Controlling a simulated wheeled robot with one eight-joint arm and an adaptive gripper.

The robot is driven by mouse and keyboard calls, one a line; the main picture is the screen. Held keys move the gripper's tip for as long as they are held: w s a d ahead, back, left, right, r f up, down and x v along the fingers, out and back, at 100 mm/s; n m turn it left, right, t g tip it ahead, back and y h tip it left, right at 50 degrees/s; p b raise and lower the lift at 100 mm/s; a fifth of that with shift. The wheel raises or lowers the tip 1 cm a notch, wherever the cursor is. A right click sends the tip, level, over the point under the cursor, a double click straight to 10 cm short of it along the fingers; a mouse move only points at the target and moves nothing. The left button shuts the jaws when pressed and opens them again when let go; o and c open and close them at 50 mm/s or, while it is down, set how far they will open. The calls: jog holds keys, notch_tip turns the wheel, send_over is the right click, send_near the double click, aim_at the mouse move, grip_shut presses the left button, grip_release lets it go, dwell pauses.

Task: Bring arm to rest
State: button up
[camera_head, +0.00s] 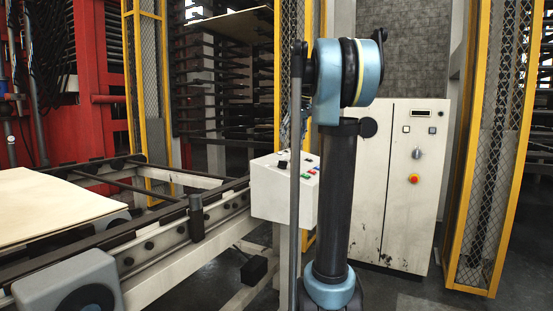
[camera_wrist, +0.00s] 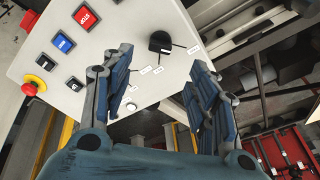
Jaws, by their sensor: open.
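In the wrist view my gripper (camera_wrist: 160,88) is open, its two dark blue fingers apart with nothing between them. It faces a white control box (camera_wrist: 125,40). The box carries a red button (camera_wrist: 84,17), a blue button (camera_wrist: 62,43), a red knob with a yellow base (camera_wrist: 36,85) and a black rotary knob (camera_wrist: 160,42). I cannot tell whether a fingertip touches the box. In the head view my arm (camera_head: 335,190) rises in front of the same control box (camera_head: 270,187) and hides part of it. The gripper does not show clearly there.
A roller conveyor frame (camera_head: 180,240) with a pale board (camera_head: 50,208) runs along the left. A white cabinet (camera_head: 400,180) stands behind the arm. Yellow mesh guards (camera_head: 500,150) flank the scene. Bare floor (camera_head: 400,293) shows at the lower right.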

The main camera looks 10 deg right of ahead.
jog(key=s+a+f+g+h, duration=0.1)
jog(key=s+a+f+h, duration=0.1)
jog(key=s+f, duration=3.6)
jog(key=shift+s+a+f+m, duration=0.15)
jog(key=shift+s+a+m, duration=0.2)
jog(key=shift+s, duration=0.55)
jog(key=shift+w+f, duration=0.2)
jog(key=shift+w, duration=0.3)
jog(key=shift+c, duration=0.4)
